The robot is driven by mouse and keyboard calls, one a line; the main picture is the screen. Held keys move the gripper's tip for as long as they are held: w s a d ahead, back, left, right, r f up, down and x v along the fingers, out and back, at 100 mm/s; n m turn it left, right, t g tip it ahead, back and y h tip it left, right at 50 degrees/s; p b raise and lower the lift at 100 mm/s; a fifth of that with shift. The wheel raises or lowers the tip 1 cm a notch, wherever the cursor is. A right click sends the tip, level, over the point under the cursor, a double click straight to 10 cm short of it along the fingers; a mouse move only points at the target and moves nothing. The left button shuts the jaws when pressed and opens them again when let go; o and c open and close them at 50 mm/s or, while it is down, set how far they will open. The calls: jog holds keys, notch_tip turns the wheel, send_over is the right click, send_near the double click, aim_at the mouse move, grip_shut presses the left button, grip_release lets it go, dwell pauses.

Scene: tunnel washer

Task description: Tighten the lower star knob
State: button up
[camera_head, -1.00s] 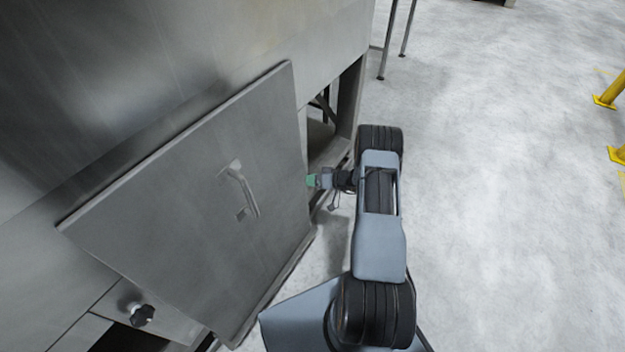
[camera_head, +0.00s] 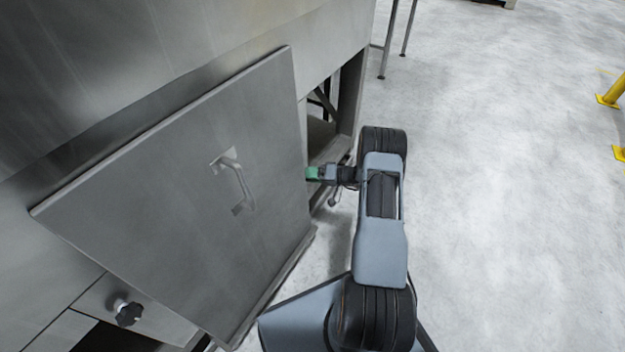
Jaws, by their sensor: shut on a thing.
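One black star knob (camera_head: 129,313) sits on the machine's front at the lower left, beside the panel. No second star knob shows. A large flat steel panel (camera_head: 185,215) leans against the machine, with its top edge tilted toward it. It has a bar handle (camera_head: 243,186) near its middle. My gripper (camera_head: 312,173), with green fingertips, is shut at the panel's right edge and far from the knob. The edge appears to be between the fingers, but the panel hides part of the contact.
The steel machine (camera_head: 190,50) fills the upper left. A dark opening (camera_head: 325,110) in its frame lies just behind my gripper.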

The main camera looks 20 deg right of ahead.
jog(key=shift+s+f+m+t+y+b, duration=0.15)
jog(key=shift+m+t+y+b, duration=0.5)
jog(key=shift+m, duration=2.3)
jog(key=shift+w+f+m+t+y+b, duration=0.15)
jog(key=shift+m+t+b, duration=0.9)
jog(key=shift+m, duration=1.85)
jog(key=shift+s+f+m+t+y+b, duration=0.1)
jog(key=shift+f+m+t+y+b, duration=0.3)
jog(key=shift+m+t, duration=1.7)
jog(key=shift+r+m+g, duration=0.15)
jog(key=shift+m+g, duration=0.65)
jog(key=shift+m, duration=0.35)
jog(key=o, duration=0.6)
jog(key=shift+o, duration=0.2)
jog(key=p+v, duration=0.2)
jog(key=v, duration=1.1)
jog(key=shift+s+d, duration=0.2)
jog(key=shift+d, duration=0.05)
jog(key=shift+f, duration=0.25)
